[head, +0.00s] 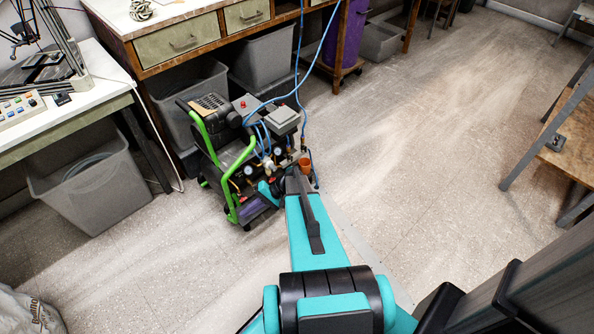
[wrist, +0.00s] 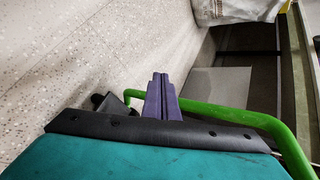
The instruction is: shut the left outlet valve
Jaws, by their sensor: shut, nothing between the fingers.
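The compressor (head: 224,160) with its green tube frame stands on the floor in front of the bench. Two round gauges (head: 277,151) and brass fittings sit on its near side, and blue hoses (head: 300,70) run up from there. I cannot pick out the left outlet valve; it is too small or hidden by my arm. My gripper (head: 252,209) is low at the compressor's near side, close to the green frame. In the wrist view its purple fingers (wrist: 162,97) are together and empty. The green tube (wrist: 225,112) passes close beside them; I cannot tell whether they touch.
A grey bin (head: 95,188) stands under the white table at left. A white sack (head: 25,312) lies at lower left. The floor (head: 430,140) to the right is clear.

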